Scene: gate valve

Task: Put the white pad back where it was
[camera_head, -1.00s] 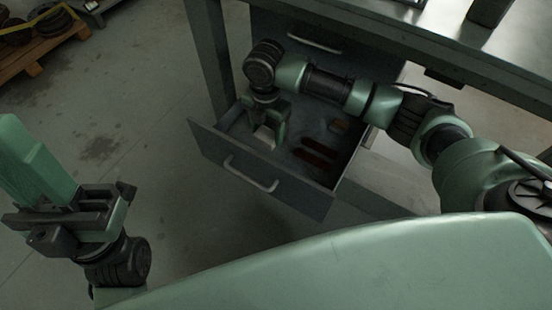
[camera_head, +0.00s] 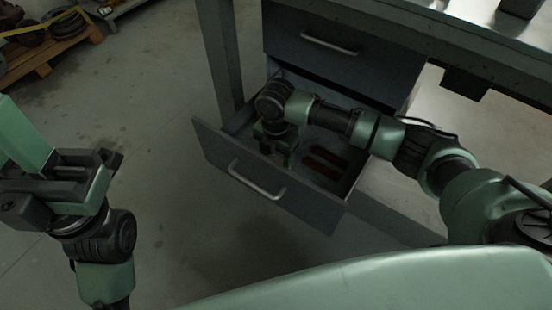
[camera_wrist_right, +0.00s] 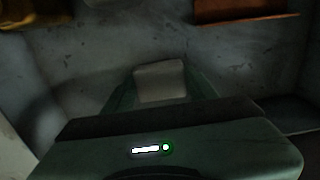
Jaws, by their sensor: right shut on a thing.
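The white pad (camera_wrist_right: 160,82) shows pale between the fingers of my right gripper (camera_wrist_right: 160,95) in the right wrist view. The gripper is shut on it. In the head view my right gripper (camera_head: 275,150) points down inside the open lower drawer (camera_head: 262,188), near its left side. The pad is hardly visible there, hidden by the gripper and shadow. Whether the pad touches the drawer floor I cannot tell.
Dark red pieces (camera_head: 325,162) lie in the drawer right of my gripper; an orange-brown piece (camera_wrist_right: 240,10) shows in the wrist view. A shut drawer (camera_head: 330,45) sits above, under the bench (camera_head: 440,40). A pallet (camera_head: 50,55) stands far left. The floor between is clear.

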